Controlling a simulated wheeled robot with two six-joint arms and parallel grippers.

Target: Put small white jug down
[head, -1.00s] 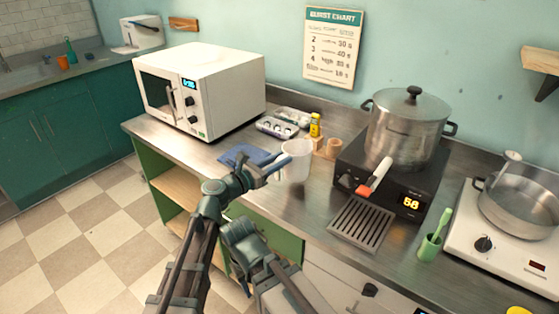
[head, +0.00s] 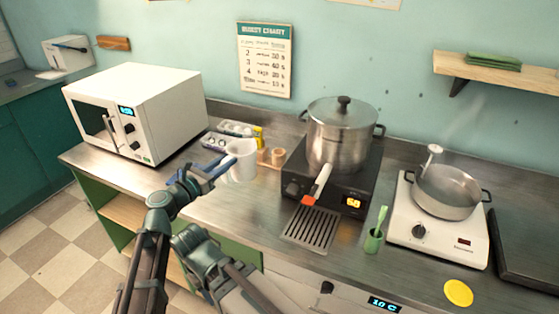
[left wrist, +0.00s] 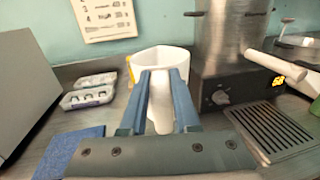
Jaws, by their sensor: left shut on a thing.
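The small white jug (head: 241,160) is near the middle of the counter in the head view, left of the black hot plate. In the left wrist view the jug (left wrist: 160,66) is upright straight ahead, with its handle between the blue fingers. My left gripper (head: 217,168) is shut on the jug's handle; its fingers also show in the left wrist view (left wrist: 160,103). Whether the jug's base touches the counter is hard to tell. My right gripper is not in view.
A microwave (head: 137,112) stands left and a large steel pot (head: 340,137) on the black hot plate (head: 298,180) right. The counter front (head: 240,216) is clear.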

